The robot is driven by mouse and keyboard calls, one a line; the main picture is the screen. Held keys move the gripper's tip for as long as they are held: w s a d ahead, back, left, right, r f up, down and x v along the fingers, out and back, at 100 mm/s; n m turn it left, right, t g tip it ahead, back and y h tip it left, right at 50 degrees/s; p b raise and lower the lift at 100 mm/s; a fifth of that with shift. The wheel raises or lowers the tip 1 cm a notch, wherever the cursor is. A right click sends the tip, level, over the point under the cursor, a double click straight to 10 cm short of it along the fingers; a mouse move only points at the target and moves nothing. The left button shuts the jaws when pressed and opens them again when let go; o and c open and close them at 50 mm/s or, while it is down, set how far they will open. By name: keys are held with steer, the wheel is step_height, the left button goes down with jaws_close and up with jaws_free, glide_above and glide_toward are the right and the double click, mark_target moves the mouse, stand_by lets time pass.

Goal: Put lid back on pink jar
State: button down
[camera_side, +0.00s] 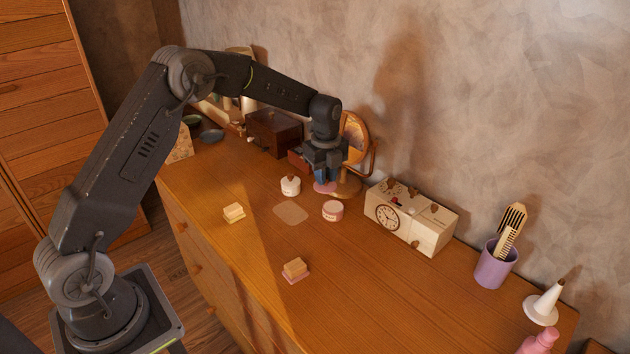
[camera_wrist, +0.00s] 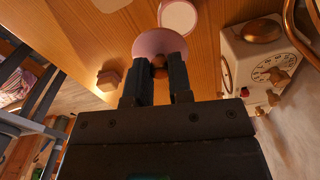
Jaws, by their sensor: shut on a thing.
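The pink jar (camera_side: 333,211) stands upright on the wooden dresser top, with its label facing the side camera. In the wrist view its round pale top (camera_wrist: 178,14) shows uncovered, just beyond the lid. The pink round lid (camera_side: 324,187) hangs under my gripper (camera_side: 326,178), above the dresser and behind the jar in the side view. In the wrist view my gripper (camera_wrist: 160,70) is shut on the small brown knob of the lid (camera_wrist: 153,42). The lid is apart from the jar. My fingers hide part of the lid.
A white lidded jar (camera_side: 290,186) stands left of the pink jar, near a flat tan mat (camera_side: 291,212). A round mirror (camera_side: 354,135) stands close behind my gripper. A cream clock box (camera_side: 412,220) is to the right.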

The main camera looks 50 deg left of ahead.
mark_target(334, 185)
steer(key=shift+w+d+f, duration=0.15)
steer(key=shift+w+d, duration=0.05)
steer(key=shift+w, duration=0.4)
steer(key=shift+w+d+f, duration=0.1)
steer(key=shift+w+d, duration=0.1)
steer(key=shift+w, duration=0.4)
steer(key=shift+f, duration=3.1)
steer(key=shift+f, duration=0.15)
steer(key=c, duration=1)
jaws_free()
steer(key=shift+o, duration=0.6)
steer(key=o, duration=0.4)
